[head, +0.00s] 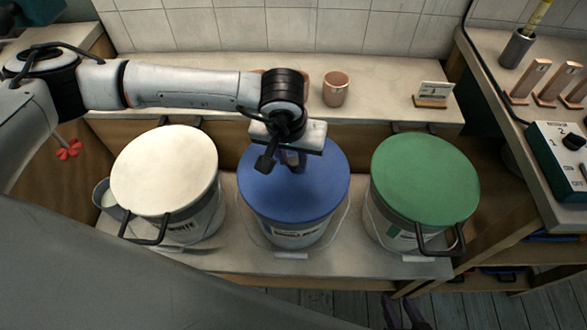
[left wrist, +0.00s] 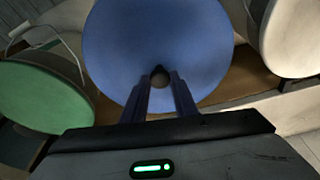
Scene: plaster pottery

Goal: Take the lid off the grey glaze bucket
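No lid in view looks grey. Three pale buckets stand in a row, with a cream lid (head: 165,170), a blue lid (head: 295,200) and a green lid (head: 425,175). The blue lid (left wrist: 160,30) fills the middle of the left wrist view. My left gripper (head: 281,163) points down over the blue lid. Its fingers (left wrist: 160,88) are apart, with a small dark round spot between the tips; I cannot tell what the spot is or whether they touch the lid. My right gripper (head: 403,310) seems to be the dark pair of fingers at the bottom edge, apart and empty.
A ledge (head: 380,95) behind the buckets holds a pink-brown cup (head: 336,89) and a small card stand (head: 433,95). At the right are a control box (head: 560,155) and copper-coloured blocks (head: 528,80). Black handles stick out in front of the cream and green lids.

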